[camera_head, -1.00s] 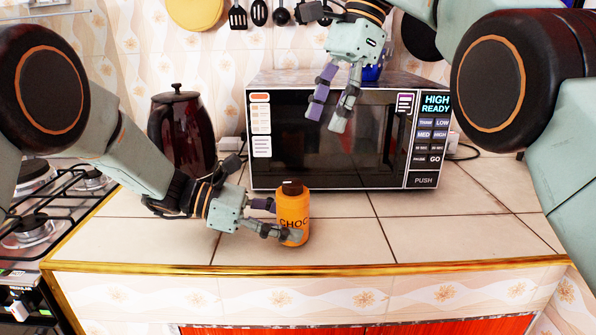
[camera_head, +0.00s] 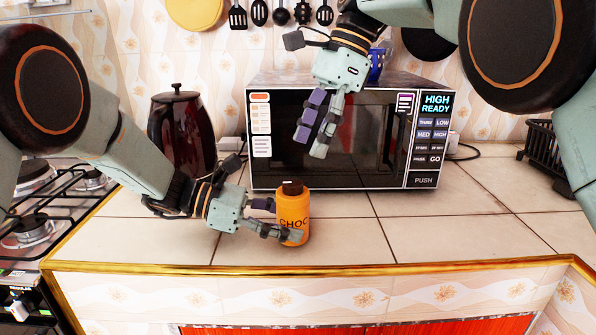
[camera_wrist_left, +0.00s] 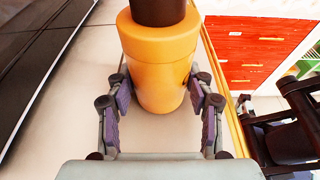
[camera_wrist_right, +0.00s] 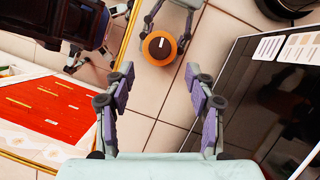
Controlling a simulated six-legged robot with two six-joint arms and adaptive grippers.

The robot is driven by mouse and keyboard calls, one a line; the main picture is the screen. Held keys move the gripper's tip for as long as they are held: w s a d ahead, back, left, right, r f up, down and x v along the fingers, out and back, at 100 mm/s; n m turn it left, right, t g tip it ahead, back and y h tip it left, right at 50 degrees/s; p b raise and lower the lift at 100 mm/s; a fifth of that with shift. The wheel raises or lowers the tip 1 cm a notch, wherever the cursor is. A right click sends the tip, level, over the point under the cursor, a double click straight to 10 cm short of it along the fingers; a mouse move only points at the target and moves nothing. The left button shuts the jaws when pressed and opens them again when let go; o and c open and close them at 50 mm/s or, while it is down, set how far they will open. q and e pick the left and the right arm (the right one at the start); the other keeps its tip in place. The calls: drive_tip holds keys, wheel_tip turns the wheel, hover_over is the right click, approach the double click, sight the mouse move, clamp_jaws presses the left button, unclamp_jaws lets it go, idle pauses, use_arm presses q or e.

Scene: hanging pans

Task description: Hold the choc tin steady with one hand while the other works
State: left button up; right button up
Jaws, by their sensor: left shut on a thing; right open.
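The choc tin (camera_head: 293,217) is an orange cylinder with a dark brown lid, upright on the tiled counter in front of the microwave. My left gripper (camera_head: 277,220) is shut on its sides, low on the body, and it fills the jaws in the left wrist view (camera_wrist_left: 160,65). My right gripper (camera_head: 309,145) is open and empty, pointing down in front of the microwave, above the tin and a little to its right. In the right wrist view the tin's lid (camera_wrist_right: 159,47) shows from above, beyond the open fingers (camera_wrist_right: 160,95).
The microwave (camera_head: 345,140) stands behind the tin. A dark red kettle (camera_head: 183,135) is at the back left, and a gas stove (camera_head: 45,215) is at the far left. The counter's gold front edge (camera_head: 330,268) runs close before the tin. Counter to the right is clear.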

sight(294, 182)
drive_tip(key=x, duration=0.7)
clamp_jaws()
idle(0.6)
drive_tip(key=shift+w+n, duration=0.1)
drive_tip(key=shift+n, duration=0.2)
drive_tip(key=shift+w+n+g+h, duration=0.1)
drive_tip(key=shift+n+g+h, duration=0.35)
drive_tip(key=shift+n, duration=0.9)
drive_tip(key=shift+w+n+g+h, duration=0.1)
drive_tip(key=shift+n+g+h, duration=0.3)
drive_tip(key=shift+n, duration=0.95)
unclamp_jaws()
